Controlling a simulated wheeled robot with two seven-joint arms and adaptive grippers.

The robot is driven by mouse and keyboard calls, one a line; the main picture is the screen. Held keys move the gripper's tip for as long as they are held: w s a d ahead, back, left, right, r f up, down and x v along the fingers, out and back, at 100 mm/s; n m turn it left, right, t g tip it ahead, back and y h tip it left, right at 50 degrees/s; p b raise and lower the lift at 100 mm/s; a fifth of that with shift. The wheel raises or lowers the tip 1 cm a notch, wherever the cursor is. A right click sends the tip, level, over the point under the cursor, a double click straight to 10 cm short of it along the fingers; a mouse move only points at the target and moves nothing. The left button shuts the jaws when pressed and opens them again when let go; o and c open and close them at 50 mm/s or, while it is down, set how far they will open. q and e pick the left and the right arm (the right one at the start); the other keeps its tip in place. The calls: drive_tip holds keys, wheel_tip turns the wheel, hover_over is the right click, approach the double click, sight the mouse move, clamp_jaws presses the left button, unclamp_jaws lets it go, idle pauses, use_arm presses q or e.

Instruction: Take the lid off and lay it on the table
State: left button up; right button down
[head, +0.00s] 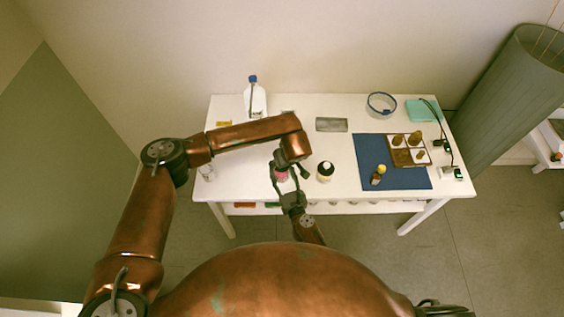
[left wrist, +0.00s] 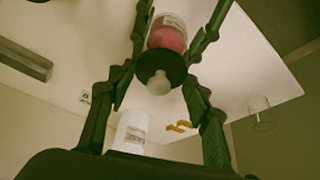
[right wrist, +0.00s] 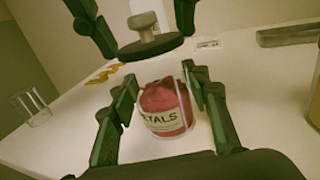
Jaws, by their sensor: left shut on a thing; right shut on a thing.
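A jar of pink petals (right wrist: 165,108) with a "PETALS" label shows close in the right wrist view. My right gripper (right wrist: 165,92) is shut on its sides. The black disc lid (right wrist: 150,47) with a pale knob is above the jar, with a visible gap between them. My left gripper (left wrist: 163,62) is shut on the lid's rim; the lid also shows in the left wrist view (left wrist: 160,67), in front of the jar (left wrist: 167,37). In the head view the jar (head: 281,175) is small between both grippers, near the table's front edge, and my left arm hides the lid.
A dark-and-cream jar (head: 325,171) stands close on the right. A blue mat (head: 407,182) holds a brown bottle (head: 377,176) and a sectioned tray (head: 403,157). A white bottle (head: 255,103) and grey dish (head: 331,125) are behind; a clear glass (head: 206,172) is left. Table between is bare.

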use_arm(q)
drive_tip(key=shift+r, duration=2.05)
use_arm(e)
drive_tip(key=c, duration=1)
unclamp_jaws()
drive_tip(key=shift+s, duration=0.1)
